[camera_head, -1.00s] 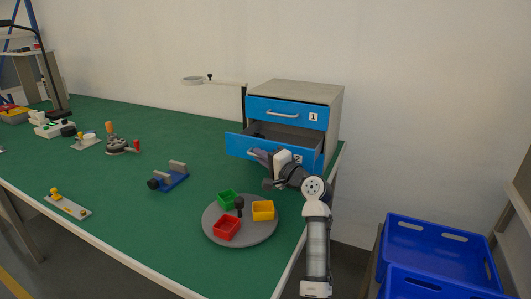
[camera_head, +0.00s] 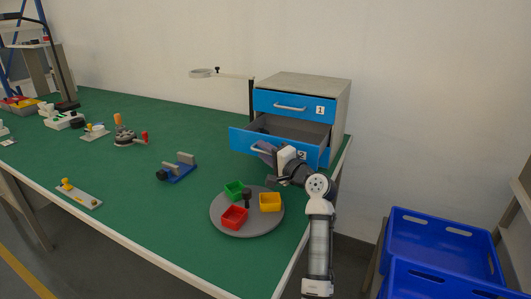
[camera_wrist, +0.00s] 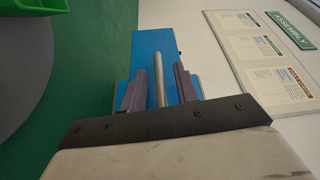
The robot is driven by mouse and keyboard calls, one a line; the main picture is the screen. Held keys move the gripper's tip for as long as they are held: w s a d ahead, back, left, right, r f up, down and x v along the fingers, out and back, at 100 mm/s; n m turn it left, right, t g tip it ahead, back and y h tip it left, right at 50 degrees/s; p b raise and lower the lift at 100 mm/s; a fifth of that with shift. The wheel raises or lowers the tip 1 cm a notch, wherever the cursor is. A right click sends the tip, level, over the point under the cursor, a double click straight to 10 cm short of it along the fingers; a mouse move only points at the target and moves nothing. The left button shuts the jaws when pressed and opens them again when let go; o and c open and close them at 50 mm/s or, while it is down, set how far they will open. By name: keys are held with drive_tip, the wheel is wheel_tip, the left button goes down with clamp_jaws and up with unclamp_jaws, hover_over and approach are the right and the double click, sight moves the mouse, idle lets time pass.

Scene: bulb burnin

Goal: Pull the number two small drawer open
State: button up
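The number two small drawer (camera_head: 241,141) is the lower blue-fronted drawer of the grey cabinet (camera_head: 343,104). It stands pulled well out, and its grey inside shows. Its number label (camera_head: 301,154) is partly hidden by my gripper. My gripper (camera_head: 264,149) is at the drawer's front, by its handle (camera_head: 257,149). In the wrist view, the grey bar handle (camera_wrist: 160,80) runs between the two purple-grey fingers of my gripper (camera_wrist: 160,88), against the blue front (camera_wrist: 152,45). A gap shows on both sides of the bar, so the fingers are open around it.
The number one drawer (camera_head: 289,105) above is shut. A round grey tray (camera_head: 250,228) with red, green and yellow bins sits on the green table (camera_head: 130,185) in front. A blue vise-like fixture (camera_head: 177,168) lies to the left. Blue crates (camera_head: 440,245) stand at right.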

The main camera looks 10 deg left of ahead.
drive_tip(key=r+b+v, duration=0.1)
drive_tip(key=b+v, duration=0.1)
drive_tip(key=v, duration=1.1)
drive_tip(key=shift+s+d+f, duration=0.25)
drive_tip(key=shift+s+f, duration=0.1)
drive_tip(key=shift+f, duration=0.2)
